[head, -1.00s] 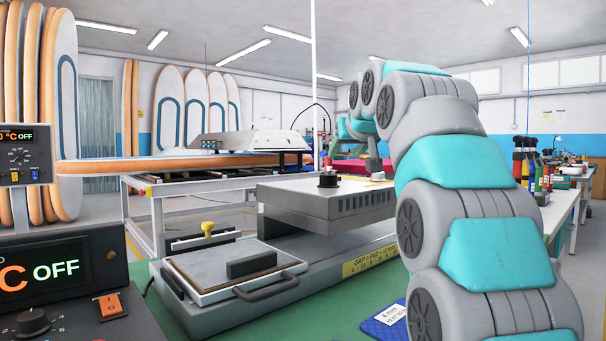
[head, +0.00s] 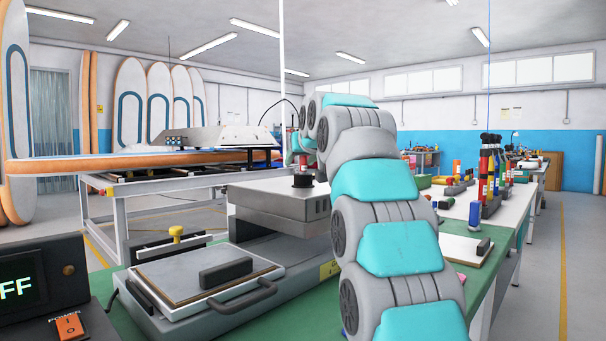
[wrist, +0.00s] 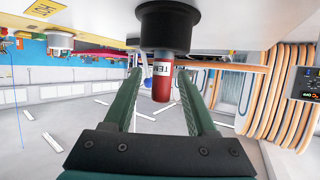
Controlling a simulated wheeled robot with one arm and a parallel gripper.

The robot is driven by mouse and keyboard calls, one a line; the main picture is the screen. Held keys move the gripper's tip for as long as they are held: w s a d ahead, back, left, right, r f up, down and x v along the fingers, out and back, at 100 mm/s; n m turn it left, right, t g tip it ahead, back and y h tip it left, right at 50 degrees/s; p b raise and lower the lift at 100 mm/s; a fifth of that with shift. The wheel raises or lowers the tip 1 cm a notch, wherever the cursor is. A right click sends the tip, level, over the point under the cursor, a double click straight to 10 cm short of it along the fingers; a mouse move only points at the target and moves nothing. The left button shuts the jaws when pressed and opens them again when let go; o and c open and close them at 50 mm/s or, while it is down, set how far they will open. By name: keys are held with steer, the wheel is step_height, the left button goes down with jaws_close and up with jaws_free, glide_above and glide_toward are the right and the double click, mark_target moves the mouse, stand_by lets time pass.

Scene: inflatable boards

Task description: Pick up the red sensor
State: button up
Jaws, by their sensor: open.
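The red sensor (wrist: 162,88) is a red cylinder with a white label reading "TEM". In the wrist view it stands out of a round black holder (wrist: 167,28), and the picture is upside down. My gripper (wrist: 159,82) is open, with one green finger on each side of the sensor in that view. I see no contact, and cannot tell how deep the sensor is between the fingers. In the head view the black holder (head: 303,181) sits on the grey press block (head: 270,200). My arm hides much of the gripper there.
An open press plate (head: 160,272) with a black handle lies in front of the block on the green bench. An orange-edged board (head: 120,164) lies on a frame behind. At right, a white table (head: 505,210) carries bottles (head: 490,180) and tools. Floor is clear at far right.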

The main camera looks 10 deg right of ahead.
steer(key=shift+w+f, duration=0.1)
steer(key=shift+w, duration=0.1)
jaws_close()
stand_by(0.3)
